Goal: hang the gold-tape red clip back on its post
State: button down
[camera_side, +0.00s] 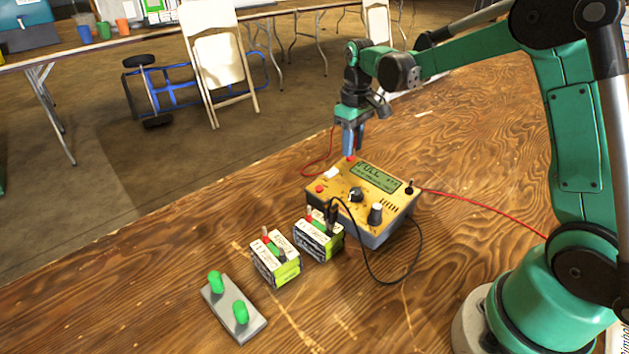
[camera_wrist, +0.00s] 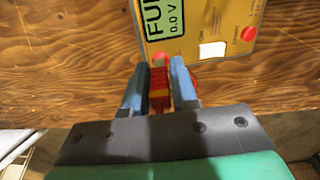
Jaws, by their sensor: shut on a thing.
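My gripper (camera_side: 351,148) is shut on the red clip (camera_wrist: 159,92), which has a gold-yellow band and sits between the two blue fingers in the wrist view. In the side view the fingers point down at the back left edge of the yellow charger (camera_side: 342,190). A small red spot shows just under the fingertips there; I cannot tell whether it is the clip's tip or a part of the charger. A grey block (camera_side: 221,308) with two upright green posts (camera_side: 215,282) stands at the front left. Both posts look bare.
Two batteries (camera_side: 276,262) (camera_side: 318,239) stand between block and charger. A black clip (camera_side: 332,212) with a black lead is at the right battery. The charger display (camera_wrist: 167,23) reads "FULL". Red leads (camera_side: 480,205) lie on the table.

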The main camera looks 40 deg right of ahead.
jog(key=c, duration=0.6)
grip_release()
jog(key=shift+o, duration=0.9)
jog(key=shift+r, duration=3.75)
